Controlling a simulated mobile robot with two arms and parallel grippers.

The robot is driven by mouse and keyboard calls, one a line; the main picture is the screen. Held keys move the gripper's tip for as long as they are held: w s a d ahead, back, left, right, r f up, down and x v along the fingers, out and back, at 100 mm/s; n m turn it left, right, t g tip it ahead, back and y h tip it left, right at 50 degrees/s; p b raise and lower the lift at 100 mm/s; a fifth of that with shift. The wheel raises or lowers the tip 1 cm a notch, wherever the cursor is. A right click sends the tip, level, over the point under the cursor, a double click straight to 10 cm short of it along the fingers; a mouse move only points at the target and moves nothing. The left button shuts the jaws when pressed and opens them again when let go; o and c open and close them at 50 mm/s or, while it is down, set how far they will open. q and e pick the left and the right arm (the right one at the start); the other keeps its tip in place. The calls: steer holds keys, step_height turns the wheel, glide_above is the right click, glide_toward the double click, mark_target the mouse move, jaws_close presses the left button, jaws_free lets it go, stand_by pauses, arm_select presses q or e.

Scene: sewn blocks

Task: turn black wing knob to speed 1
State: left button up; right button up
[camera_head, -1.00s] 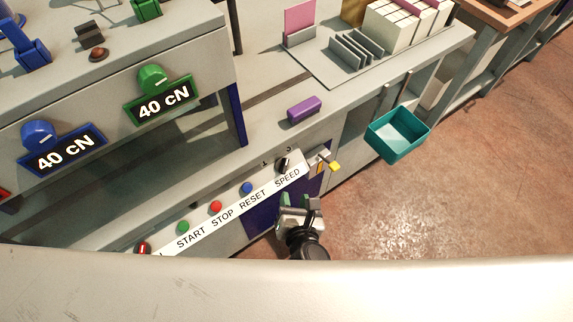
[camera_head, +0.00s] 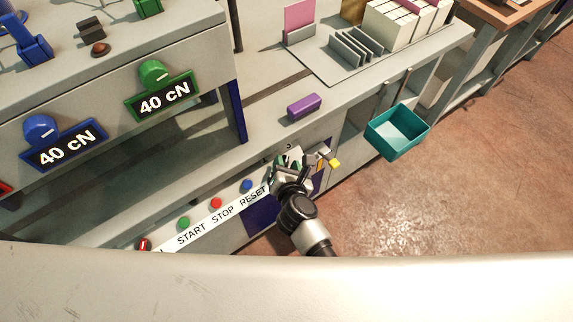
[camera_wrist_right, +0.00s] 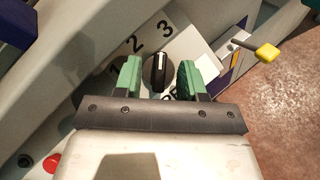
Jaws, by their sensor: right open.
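The black wing knob (camera_wrist_right: 157,72) shows in the right wrist view, with a white line on its wing and the digits 2 and 3 printed above it. The wing stands nearly upright in that picture, its line turned toward the 3. A 1 is partly hidden by the left green finger. My right gripper (camera_wrist_right: 160,80) is open, its green fingers on either side of the knob with a gap at each side. In the head view my right gripper (camera_head: 287,163) covers the knob and the SPEED label. My left gripper is not in view.
A yellow-tipped key or lever (camera_wrist_right: 266,52) sticks out close to the right of the knob. The blue RESET button (camera_head: 247,186) and red STOP button (camera_head: 216,203) lie to the left. A purple block (camera_head: 304,107) lies on the ledge above; a teal bin (camera_head: 397,132) hangs at right.

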jaws_close()
